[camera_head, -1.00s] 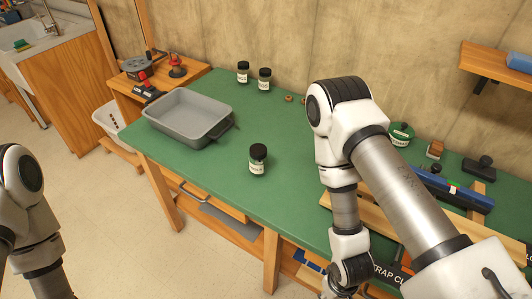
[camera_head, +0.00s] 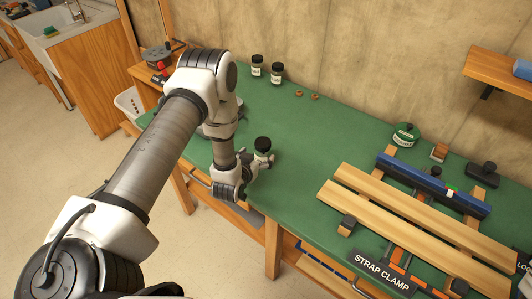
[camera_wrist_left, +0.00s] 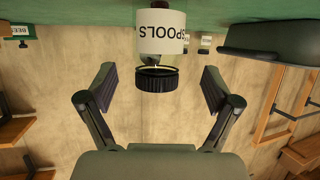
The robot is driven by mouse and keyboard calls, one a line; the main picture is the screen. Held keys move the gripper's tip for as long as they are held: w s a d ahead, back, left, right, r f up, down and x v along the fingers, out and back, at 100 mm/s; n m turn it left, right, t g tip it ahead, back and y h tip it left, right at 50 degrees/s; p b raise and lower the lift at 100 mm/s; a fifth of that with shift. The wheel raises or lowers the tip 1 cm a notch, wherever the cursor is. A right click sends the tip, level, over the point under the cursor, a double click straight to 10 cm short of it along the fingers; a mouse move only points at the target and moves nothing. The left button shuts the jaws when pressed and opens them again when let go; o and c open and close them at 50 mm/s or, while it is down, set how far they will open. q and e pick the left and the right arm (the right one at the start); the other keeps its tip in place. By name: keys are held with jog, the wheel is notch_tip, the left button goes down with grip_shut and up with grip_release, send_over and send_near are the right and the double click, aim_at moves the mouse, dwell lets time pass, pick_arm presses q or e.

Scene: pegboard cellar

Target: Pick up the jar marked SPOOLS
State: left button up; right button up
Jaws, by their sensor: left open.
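The jar marked SPOOLS (camera_wrist_left: 163,32) has a white label and a black ribbed lid, and appears upside down in the left wrist view. In the head view the jar (camera_head: 262,146) stands on the green bench, partly hidden by my gripper. My left gripper (camera_head: 260,168) is beside it, on its near side. In the left wrist view my left gripper (camera_wrist_left: 158,72) is open, with a finger to each side of the jar's lid and gaps between. My right gripper is not in view.
Two similar jars (camera_head: 257,66) (camera_head: 277,73) stand at the back edge. A grey tray (camera_wrist_left: 265,42) is mostly hidden behind my left arm in the head view. The bench middle is clear.

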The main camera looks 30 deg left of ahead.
aim_at(260, 154)
pick_arm(q)
jog(key=shift+w, duration=0.5)
jog(key=p+x, duration=0.1)
jog(key=x, duration=0.1)
jog(key=p+x, duration=0.1)
jog(key=shift+w+d+f, duration=0.1)
jog(key=shift+w+f, duration=0.2)
jog(key=shift+f, duration=0.05)
jog(key=shift+w+a+f, duration=0.2)
jog(key=shift+w+f, duration=0.05)
jog(key=shift+f, duration=0.05)
jog(key=shift+s+d+r, duration=0.1)
jog(key=c, duration=1.4)
